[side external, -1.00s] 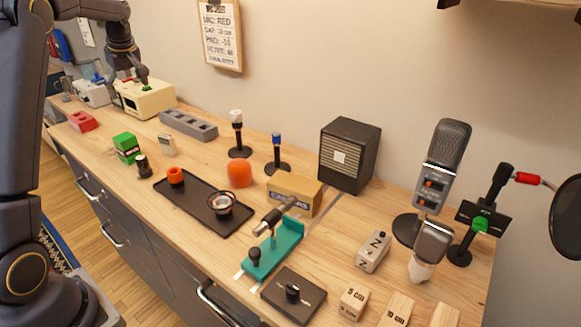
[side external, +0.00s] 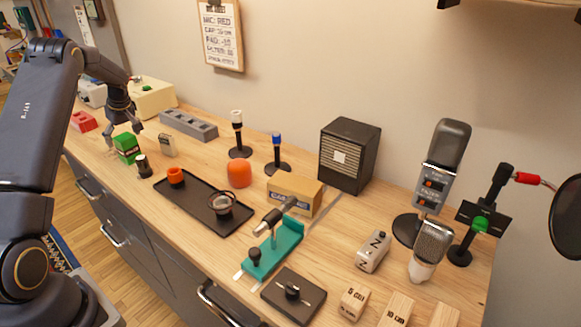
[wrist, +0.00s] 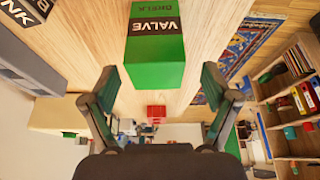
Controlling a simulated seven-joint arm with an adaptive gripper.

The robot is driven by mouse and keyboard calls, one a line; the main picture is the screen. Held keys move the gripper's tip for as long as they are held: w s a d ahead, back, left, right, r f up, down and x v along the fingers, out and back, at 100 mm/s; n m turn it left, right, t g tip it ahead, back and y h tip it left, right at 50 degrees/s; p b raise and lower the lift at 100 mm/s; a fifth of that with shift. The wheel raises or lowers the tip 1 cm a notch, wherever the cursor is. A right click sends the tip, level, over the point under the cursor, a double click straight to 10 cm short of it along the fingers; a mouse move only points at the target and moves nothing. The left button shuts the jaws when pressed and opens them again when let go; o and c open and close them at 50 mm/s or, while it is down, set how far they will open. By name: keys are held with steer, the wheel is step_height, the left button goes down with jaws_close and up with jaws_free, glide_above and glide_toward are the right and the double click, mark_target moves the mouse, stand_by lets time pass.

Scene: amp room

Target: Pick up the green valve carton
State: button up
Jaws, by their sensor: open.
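In the wrist view the carton (wrist: 155,47) shows at the top centre, with a black band reading VALVE. My gripper (side external: 123,138) is just above and around the carton's top in the side external view. In the wrist view my gripper (wrist: 160,85) has its two fingers spread wide, one to each side of the carton's near face, with gaps visible. Nothing is held between the fingers. Whether a finger touches the carton cannot be told.
A red block (side external: 84,121) lies to the left. A black tray (side external: 200,205) with an orange cup lies to the right. A grey slotted block (side external: 188,125) is behind.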

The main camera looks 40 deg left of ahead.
steer(key=x, duration=0.4)
steer(key=shift+w+a, duration=0.15)
steer(key=shift+w, duration=0.05)
steer(key=c, duration=1.3)
